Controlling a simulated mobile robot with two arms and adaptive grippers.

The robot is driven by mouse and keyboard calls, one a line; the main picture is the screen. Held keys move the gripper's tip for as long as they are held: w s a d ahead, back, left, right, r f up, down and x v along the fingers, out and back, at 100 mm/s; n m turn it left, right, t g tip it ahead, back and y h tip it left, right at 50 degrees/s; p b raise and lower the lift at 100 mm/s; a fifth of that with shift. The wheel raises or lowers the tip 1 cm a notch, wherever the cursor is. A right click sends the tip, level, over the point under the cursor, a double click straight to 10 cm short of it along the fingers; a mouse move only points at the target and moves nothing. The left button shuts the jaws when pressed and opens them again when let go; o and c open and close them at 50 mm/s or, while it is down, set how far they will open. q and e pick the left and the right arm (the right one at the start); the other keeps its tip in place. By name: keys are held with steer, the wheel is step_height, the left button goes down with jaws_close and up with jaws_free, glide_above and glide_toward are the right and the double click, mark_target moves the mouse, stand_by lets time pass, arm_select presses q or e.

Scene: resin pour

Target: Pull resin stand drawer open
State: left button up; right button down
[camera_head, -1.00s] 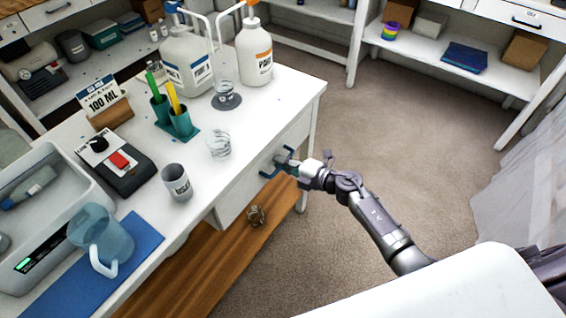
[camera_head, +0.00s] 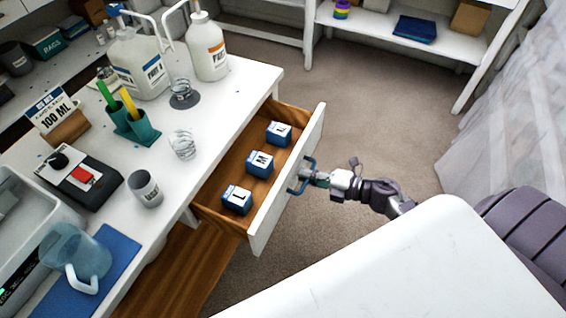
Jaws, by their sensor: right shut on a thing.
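The white stand (camera_head: 215,110) has its wooden-lined drawer (camera_head: 222,182) pulled well out. The drawer front (camera_head: 270,212) is white with a blue handle (camera_head: 293,187) on its outer face. Inside the drawer lie three blue-and-white boxes in a row, marked L (camera_head: 237,200), M (camera_head: 260,163) and a partly unclear letter (camera_head: 279,133). My right gripper (camera_head: 306,178) is shut on the blue handle, its arm reaching in from the right. My left gripper is not in view.
Carpet (camera_head: 370,110) is clear beyond the drawer. Shelves (camera_head: 400,30) stand behind.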

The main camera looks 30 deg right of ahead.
steer(key=f+v, duration=0.1)
steer(key=v, duration=0.7)
steer(key=shift+f, duration=0.35)
steer(key=shift+s+d, duration=0.1)
steer(key=c, duration=1.2)
jaws_free()
steer(key=v, duration=1.2)
steer(key=shift+f, duration=0.1)
